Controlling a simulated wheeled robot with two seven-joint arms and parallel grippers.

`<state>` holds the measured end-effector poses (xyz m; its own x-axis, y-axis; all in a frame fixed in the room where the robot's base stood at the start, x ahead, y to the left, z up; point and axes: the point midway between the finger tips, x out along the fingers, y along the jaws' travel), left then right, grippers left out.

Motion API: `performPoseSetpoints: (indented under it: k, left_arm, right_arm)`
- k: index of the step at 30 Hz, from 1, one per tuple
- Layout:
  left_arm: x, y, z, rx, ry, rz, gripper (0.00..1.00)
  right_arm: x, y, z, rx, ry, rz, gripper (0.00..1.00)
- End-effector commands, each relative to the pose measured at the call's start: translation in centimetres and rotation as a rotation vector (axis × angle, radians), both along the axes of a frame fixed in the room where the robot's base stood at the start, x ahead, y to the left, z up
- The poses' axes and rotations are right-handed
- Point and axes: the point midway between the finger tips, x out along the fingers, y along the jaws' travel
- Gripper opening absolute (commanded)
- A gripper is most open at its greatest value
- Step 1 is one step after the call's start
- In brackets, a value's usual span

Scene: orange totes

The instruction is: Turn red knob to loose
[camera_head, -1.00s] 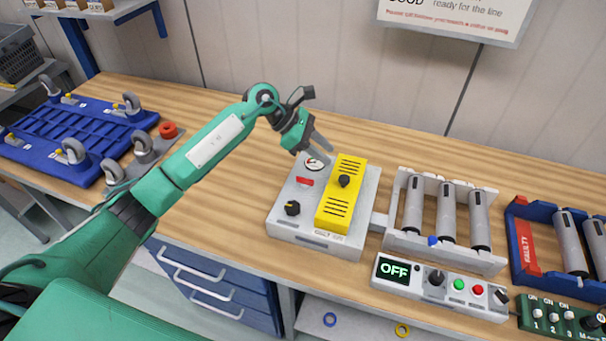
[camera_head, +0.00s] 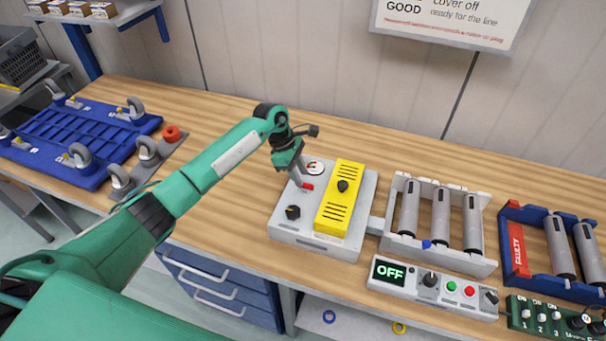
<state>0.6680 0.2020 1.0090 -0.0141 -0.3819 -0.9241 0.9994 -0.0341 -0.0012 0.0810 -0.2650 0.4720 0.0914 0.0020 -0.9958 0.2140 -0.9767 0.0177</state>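A round red knob (camera_head: 172,133) stands on a grey plate at the left, beside the blue caster tray. A second red part, a small flat red piece (camera_head: 308,187), lies on the light grey box (camera_head: 291,233), below a round gauge (camera_head: 315,167). My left gripper (camera_head: 301,183) points down over the box's back left, right beside this red piece. Whether it touches the piece I cannot tell. Its fingers overlap in this view, so their opening is unclear. It is well to the right of the round knob. My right gripper is out of view.
The box also bears a yellow cover (camera_head: 337,210) with a black knob and another black knob (camera_head: 293,212). A roller rack (camera_head: 397,241) and a control panel reading OFF (camera_head: 399,283) stand to its right. The blue caster tray (camera_head: 60,136) is at left.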

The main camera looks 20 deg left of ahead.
Motion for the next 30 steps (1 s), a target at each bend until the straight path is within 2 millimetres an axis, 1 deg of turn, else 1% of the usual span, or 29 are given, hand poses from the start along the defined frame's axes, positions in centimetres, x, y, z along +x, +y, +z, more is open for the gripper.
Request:
performPoseSetpoints:
  k: [1,7,11,17,20,22,23,30]
  left_arm:
    - [-0.1,-0.4,-0.5,-0.001,0.002,0.000,0.33]
    - [0.0,-1.0,-2.4,-0.001,0.000,0.000,0.33]
    - [0.0,-1.2,-2.8,-0.001,-0.001,-0.001,0.33]
    - [0.0,-1.2,-2.8,-0.001,-0.001,-0.001,0.33]
    - [0.0,-1.2,-2.8,0.000,-0.001,-0.001,0.15]
    - [0.0,-1.2,-2.8,0.000,-0.001,-0.001,0.01]
    - [0.0,-1.2,-2.8,0.000,-0.001,-0.001,0.00]
    - [0.0,-1.1,-2.9,0.000,-0.002,0.008,0.00]
  right_arm:
    - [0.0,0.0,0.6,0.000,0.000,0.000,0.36]
    - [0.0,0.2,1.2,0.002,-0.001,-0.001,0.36]
    - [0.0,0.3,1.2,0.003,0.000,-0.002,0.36]
    - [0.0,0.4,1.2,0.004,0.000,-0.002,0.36]
    - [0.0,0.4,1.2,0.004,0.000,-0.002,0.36]
    - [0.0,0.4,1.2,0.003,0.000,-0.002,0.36]
    - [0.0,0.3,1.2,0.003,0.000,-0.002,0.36]
    - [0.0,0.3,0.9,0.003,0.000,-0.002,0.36]
